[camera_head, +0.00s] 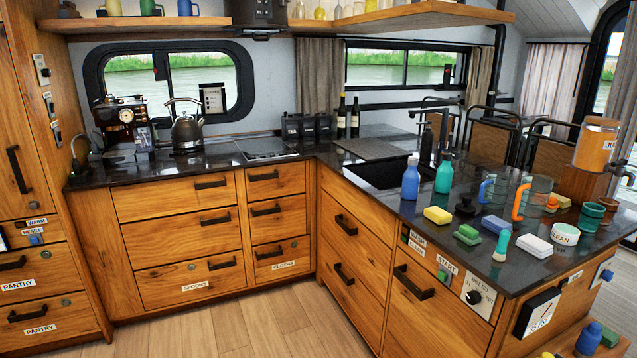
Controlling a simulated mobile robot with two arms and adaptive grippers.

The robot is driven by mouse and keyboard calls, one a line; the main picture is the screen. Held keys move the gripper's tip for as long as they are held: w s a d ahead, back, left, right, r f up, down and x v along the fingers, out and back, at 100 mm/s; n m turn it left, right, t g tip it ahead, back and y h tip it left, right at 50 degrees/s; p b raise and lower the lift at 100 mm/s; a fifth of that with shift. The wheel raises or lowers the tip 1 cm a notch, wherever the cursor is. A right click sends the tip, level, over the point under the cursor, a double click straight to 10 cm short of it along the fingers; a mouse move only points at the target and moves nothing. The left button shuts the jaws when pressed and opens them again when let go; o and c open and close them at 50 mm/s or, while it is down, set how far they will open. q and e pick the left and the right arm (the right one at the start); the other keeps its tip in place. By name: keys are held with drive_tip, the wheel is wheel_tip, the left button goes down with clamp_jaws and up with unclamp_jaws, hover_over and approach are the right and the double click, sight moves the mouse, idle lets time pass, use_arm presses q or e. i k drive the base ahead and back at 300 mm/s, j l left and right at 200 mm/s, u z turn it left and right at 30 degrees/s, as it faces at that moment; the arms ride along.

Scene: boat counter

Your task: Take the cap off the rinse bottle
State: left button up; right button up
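Neither of my grippers is in view. A blue bottle (411,181) stands upright on the dark counter at the front edge of the sink, with a narrower top. A teal-green bottle (444,175) stands upright to its right, beside the black tap. Another blue bottle (588,341) stands low at the bottom right, beside a green block. No label is readable on any of these bottles, so I cannot tell which is the rinse bottle. Their tops are too small to tell the caps' details.
Right of the bottles, the counter holds a yellow sponge (437,215), green sponges (467,235), a brush (502,246), a white block (535,246), a tub (564,235) and glass mugs (532,200). The sink (383,174) lies behind the blue bottle. The floor (235,325) in front is clear.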

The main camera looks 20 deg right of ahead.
sight(411, 177)
drive_tip(key=i+z, duration=0.25)
drive_tip(key=i, duration=0.3)
drive_tip(key=i+j+z, duration=0.3)
drive_tip(key=i, duration=0.25)
drive_tip(key=i+j+z, duration=0.25)
drive_tip(key=i, duration=0.3)
drive_tip(key=l, duration=0.1)
